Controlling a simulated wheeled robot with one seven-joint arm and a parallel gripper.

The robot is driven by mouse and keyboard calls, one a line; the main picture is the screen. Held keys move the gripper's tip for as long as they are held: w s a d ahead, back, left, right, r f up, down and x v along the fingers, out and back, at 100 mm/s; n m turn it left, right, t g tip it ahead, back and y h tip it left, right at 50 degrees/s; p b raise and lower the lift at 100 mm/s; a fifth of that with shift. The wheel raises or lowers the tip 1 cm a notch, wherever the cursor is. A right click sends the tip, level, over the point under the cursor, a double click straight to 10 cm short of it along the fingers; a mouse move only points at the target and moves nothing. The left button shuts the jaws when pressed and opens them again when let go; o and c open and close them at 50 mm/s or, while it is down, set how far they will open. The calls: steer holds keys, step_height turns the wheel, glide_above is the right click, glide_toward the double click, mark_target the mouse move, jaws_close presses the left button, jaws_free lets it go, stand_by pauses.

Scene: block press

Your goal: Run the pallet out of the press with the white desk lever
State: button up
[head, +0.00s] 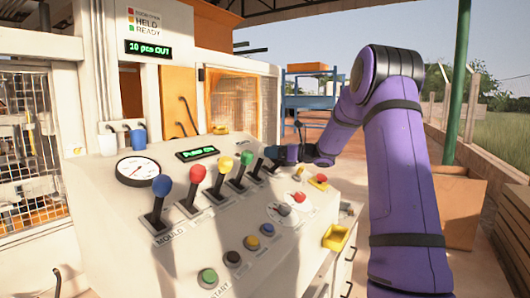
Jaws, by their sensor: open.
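A row of levers stands on the sloped white desk (110,210). They have a blue knob (162,185), a red knob (197,174), a yellow knob (226,163) and a green knob (246,157). At the far right end of the row a dark lever shaft (257,166) shows, but no white knob is visible there; my gripper may hide it. My gripper (274,154) is open at that end of the row, small and dark in the head view. Whether it touches a lever I cannot tell. The pallet cannot be made out.
A green display (197,153) and a round gauge (137,171) sit on the desk. A caged press (25,150) stands left. A sign reads "10 pcs OUT" (148,48).

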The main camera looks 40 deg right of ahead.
steer(key=shift+x, duration=1.55)
